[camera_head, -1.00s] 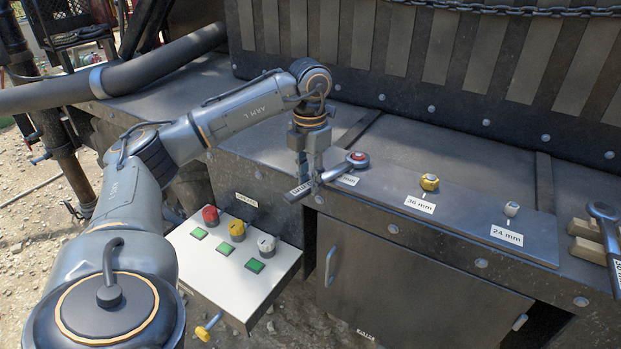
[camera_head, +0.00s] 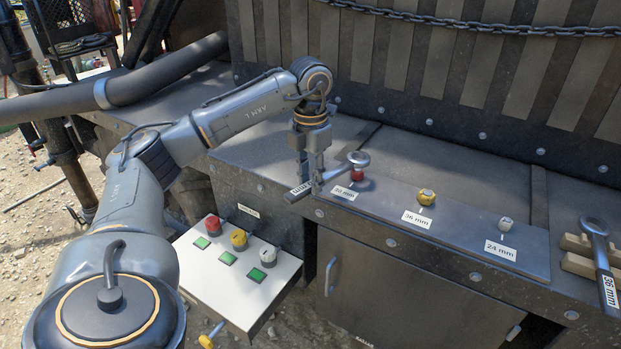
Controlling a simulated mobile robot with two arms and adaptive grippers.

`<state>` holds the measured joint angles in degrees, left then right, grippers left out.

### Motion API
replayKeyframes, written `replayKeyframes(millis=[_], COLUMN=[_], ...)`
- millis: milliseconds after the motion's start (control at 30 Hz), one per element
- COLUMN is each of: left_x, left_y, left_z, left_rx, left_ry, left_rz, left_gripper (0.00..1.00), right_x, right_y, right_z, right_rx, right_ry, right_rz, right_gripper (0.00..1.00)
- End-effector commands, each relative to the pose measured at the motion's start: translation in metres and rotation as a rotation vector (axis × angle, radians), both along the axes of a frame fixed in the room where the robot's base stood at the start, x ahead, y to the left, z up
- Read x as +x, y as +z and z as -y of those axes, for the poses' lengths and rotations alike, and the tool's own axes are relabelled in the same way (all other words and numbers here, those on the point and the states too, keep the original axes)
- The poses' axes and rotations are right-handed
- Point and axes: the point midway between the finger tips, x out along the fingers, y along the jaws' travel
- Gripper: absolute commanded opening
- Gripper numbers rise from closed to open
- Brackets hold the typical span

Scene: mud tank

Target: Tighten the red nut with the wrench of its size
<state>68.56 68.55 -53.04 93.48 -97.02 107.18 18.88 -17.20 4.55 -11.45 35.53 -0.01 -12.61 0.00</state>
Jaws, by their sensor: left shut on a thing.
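My left gripper (camera_head: 313,178) is shut on a wrench (camera_head: 332,175), gripping its handle in front of the panel. The wrench's ring end (camera_head: 358,157) points right and sits above the red nut (camera_head: 357,174), with the nut showing below it. The ring looks clear of the nut. The label on the wrench handle is too small to read. A label, seemingly 32 mm (camera_head: 344,193), lies in front of the red nut. My right gripper is not in view.
A yellow nut (camera_head: 427,196) labelled 36 mm and a white nut (camera_head: 506,223) labelled 24 mm stand farther right on the plate. Another wrench (camera_head: 600,255), labelled 36 mm, rests on wooden blocks at right. A button box (camera_head: 245,288) is below my arm.

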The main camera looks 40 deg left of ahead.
Motion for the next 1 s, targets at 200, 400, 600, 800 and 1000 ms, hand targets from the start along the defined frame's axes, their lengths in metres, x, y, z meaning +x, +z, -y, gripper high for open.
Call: replayKeyframes(millis=[200, 400, 600, 800, 1000], left_x=[0.001, 0.001, 0.001, 0.001, 0.001], left_y=[0.014, 0.024, 0.031, 0.03, 0.03], left_z=[0.0, 0.0, 0.0, 0.0, 0.0], left_rx=[-0.001, -0.001, 0.0, 0.0, 0.0], left_ry=[0.0, 0.0, 0.0, 0.0, 0.0], left_rz=[0.003, 0.004, 0.003, 0.003, 0.003], left_gripper=[0.0, 0.0, 0.0, 0.0, 0.0], right_x=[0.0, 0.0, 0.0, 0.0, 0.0], right_y=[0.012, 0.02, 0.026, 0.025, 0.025], right_z=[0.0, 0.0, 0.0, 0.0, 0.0], right_rx=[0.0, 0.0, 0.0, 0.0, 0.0], right_ry=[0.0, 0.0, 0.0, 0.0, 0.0], right_rz=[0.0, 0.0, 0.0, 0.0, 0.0], right_gripper=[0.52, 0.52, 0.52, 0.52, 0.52])
